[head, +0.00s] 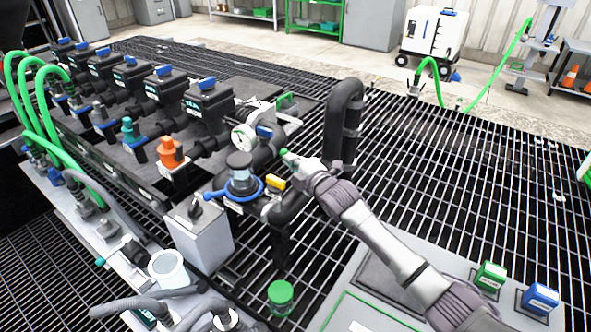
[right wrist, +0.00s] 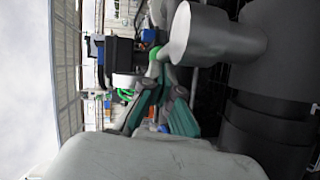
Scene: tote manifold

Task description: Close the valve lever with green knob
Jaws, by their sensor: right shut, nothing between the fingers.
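A small green knob (head: 286,154) shows at the tip of my right gripper (head: 297,163), beside the black pipework in the head view. In the right wrist view a light green piece (right wrist: 154,62) sits just beyond the fingertips of my right gripper (right wrist: 158,82). The gripper is shut with nothing between its fingers. I cannot tell whether the fingertips touch the knob. The lever's arm is largely hidden behind the gripper and pipes. My left gripper is not in view.
A thick black bent pipe (head: 344,105) rises right behind my right gripper. A gauge (head: 243,137), a blue-ringed valve (head: 240,180) and a yellow block (head: 275,182) stand to its left. A green cap (head: 281,292) is below. Open grating (head: 450,165) lies to the right.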

